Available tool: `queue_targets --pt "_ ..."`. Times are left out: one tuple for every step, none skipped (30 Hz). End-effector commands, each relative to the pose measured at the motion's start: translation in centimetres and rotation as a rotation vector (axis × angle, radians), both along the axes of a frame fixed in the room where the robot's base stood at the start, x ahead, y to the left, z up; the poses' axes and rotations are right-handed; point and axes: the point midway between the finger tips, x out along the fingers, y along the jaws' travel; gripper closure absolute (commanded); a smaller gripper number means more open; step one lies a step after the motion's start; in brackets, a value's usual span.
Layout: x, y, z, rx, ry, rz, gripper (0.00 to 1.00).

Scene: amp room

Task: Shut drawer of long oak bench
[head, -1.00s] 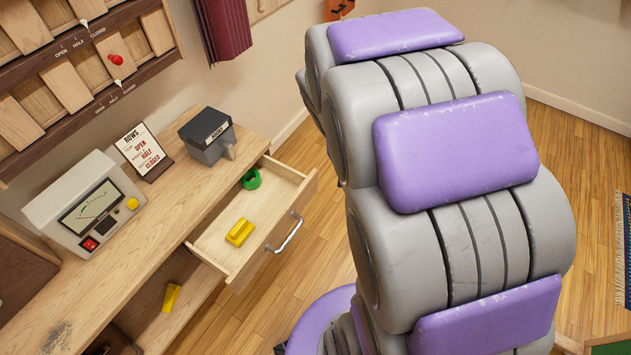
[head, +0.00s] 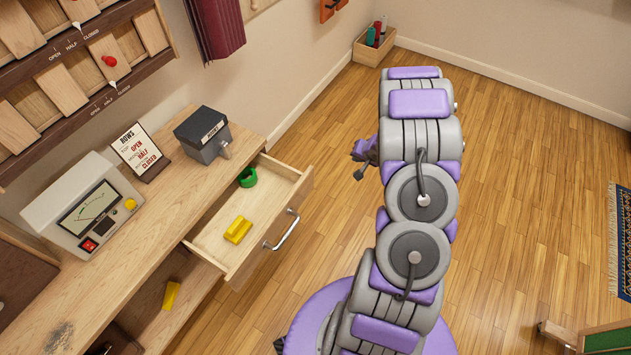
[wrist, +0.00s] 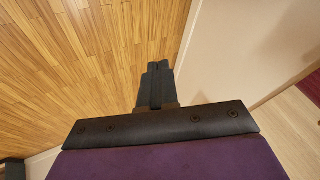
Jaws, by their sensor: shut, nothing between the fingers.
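The long oak bench (head: 185,190) runs along the left wall in the head view. Its drawer (head: 208,232) is pulled out toward the right, with a metal bar handle (head: 283,232) on its front. A yellow block (head: 238,229) and a green ring-like piece (head: 247,177) lie inside the drawer. My gripper (head: 359,164) is in the air right of the drawer, apart from it and its handle. In the wrist view, my gripper's dark fingers (wrist: 155,85) are together and empty, over floor and the edge of a pale surface.
On the bench stand a meter box (head: 82,207), a sign card (head: 138,152) and a grey box (head: 205,134). Another yellow piece (head: 171,295) lies on the shelf below. A wooden crate (head: 374,46) is at the far wall.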

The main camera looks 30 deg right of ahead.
Motion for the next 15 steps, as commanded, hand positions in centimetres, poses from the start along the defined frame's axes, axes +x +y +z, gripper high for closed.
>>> queue_targets --pt "-0.6 0.6 -1.9 0.070 -0.010 -0.007 1.00" --pt "-0.7 1.1 -2.7 0.114 -0.025 -0.009 1.00" --pt "-1.0 1.8 -3.9 0.173 -0.036 -0.015 1.00" --pt "-1.2 2.4 -4.6 0.218 -0.047 -0.017 1.00" --pt "-1.4 2.9 -5.2 0.260 -0.057 -0.020 1.00" --pt "-1.7 3.7 -6.0 0.312 -0.067 -0.024 1.00" --pt "-1.9 4.2 -6.4 0.350 -0.076 -0.028 1.00" --pt "-2.0 4.7 -6.8 0.383 -0.083 -0.028 1.00" --pt "-2.2 5.2 -7.2 0.421 -0.091 -0.033 1.00" --pt "-2.3 5.6 -7.4 0.447 -0.096 -0.034 1.00" --pt "-2.4 6.0 -7.6 0.471 -0.100 -0.035 1.00" --pt "-2.5 6.3 -7.8 0.495 -0.105 -0.037 1.00" --pt "-2.6 6.6 -8.0 0.509 -0.106 -0.038 1.00" --pt "-2.7 6.7 -8.0 0.519 -0.107 -0.039 1.00" --pt "-2.7 6.9 -8.2 0.527 -0.108 -0.039 1.00"
